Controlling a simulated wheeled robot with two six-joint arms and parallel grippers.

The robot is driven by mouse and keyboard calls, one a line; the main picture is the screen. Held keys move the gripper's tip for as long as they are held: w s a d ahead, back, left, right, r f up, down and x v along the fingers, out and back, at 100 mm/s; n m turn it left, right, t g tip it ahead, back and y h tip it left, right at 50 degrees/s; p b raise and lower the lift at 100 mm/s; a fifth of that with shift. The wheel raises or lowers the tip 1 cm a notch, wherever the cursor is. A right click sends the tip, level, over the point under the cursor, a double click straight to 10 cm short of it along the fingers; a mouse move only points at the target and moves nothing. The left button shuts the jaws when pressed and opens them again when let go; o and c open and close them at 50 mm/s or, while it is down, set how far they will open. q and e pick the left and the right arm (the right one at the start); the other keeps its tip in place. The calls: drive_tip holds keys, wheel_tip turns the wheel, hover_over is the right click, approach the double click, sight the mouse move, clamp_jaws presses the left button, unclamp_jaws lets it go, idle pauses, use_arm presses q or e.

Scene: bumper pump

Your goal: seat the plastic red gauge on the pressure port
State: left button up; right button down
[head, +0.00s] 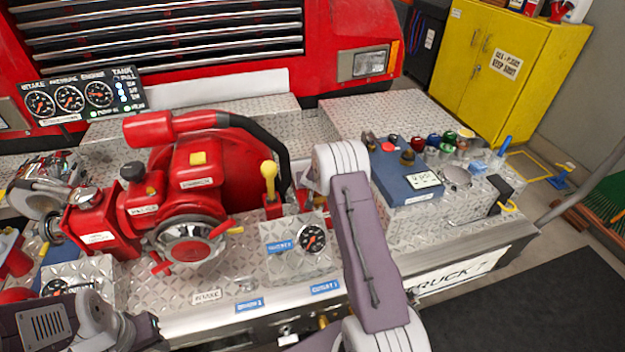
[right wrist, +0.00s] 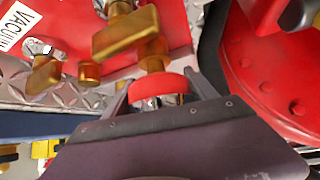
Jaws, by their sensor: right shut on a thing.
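In the right wrist view, my right gripper (right wrist: 160,88) is shut on the red gauge (right wrist: 158,83), a round red rim with shiny metal below it. A brass fitting (right wrist: 152,55) with a wide brass handle (right wrist: 125,33) shows just beyond the gauge. I cannot tell whether they touch, nor which fitting is the pressure port. In the head view, my right arm's pale wrist hides the right gripper and the gauge. My left arm enters at lower left; its gripper end (head: 148,328) is dark and partly cut off, and its jaw opening is unclear.
A red pump (head: 185,190) stands left of my right arm, with a yellow-knobbed lever (head: 268,180) nearby. A panel with a black-dial gauge (head: 311,240) sits in front. A blue box (head: 405,178) and several small coloured items stand to the right. Bare diamond plate (head: 165,285) lies at the front.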

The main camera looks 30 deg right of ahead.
drive_tip(key=shift+c, duration=1)
unclamp_jaws()
drive_tip(key=shift+s, duration=0.1)
drive_tip(key=v, duration=0.9)
